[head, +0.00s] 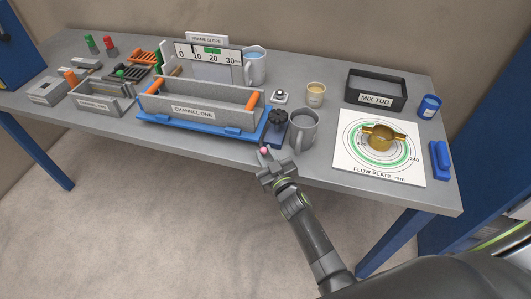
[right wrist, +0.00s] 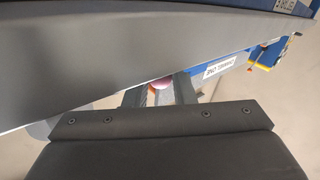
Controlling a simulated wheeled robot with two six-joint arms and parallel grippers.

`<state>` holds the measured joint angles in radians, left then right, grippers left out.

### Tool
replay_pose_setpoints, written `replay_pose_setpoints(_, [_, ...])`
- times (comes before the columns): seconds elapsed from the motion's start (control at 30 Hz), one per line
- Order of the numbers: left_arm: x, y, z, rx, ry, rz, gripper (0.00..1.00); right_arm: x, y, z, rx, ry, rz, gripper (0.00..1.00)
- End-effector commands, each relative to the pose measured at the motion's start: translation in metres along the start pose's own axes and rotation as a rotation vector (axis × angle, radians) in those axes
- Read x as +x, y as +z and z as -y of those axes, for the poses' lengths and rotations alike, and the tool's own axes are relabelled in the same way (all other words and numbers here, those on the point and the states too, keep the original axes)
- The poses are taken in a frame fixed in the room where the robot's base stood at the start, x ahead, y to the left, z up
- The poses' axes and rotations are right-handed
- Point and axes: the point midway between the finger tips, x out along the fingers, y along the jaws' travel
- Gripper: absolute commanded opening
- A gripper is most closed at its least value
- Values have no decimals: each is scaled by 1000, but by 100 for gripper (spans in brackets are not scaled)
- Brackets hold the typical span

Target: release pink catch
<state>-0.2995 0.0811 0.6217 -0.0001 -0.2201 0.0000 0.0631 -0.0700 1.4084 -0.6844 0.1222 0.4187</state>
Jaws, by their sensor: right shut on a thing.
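The pink catch (head: 264,151) is a small pink knob at the front edge of the table, just in front of the blue base of the channel one trough. My right gripper (head: 268,158) is at it with its jaws shut on it. In the right wrist view the pink catch (right wrist: 161,83) shows between the fingers, partly hidden by them. The grey channel one trough (head: 196,116) stands on a blue base (head: 180,129) with orange handles at its ends. My left gripper is in neither view.
Farther right are the flow plate (head: 352,165) with a brass piece and the mix tub (head: 376,88). Floor in front of the table is clear.

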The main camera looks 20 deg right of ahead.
Motion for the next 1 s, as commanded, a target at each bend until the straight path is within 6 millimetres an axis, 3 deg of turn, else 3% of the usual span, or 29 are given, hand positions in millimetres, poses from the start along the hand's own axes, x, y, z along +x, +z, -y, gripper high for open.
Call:
replay_pose_setpoints(0.1, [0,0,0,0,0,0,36,1,-1,0,-1,0,-3,0])
replay_pose_setpoints(0.13, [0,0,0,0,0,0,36,1,-1,0,-1,0,-3,26])
replay_pose_setpoints(0.3, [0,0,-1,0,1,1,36,0,-1,0,-1,0,-2,45])
replay_pose_setpoints(0.67, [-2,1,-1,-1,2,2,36,-6,0,0,0,1,1,45])
replay_pose_setpoints(0.77, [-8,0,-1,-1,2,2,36,-17,-2,0,0,1,0,45])
replay_pose_setpoints(1.0, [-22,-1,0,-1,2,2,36,-65,-2,-1,0,1,2,45])
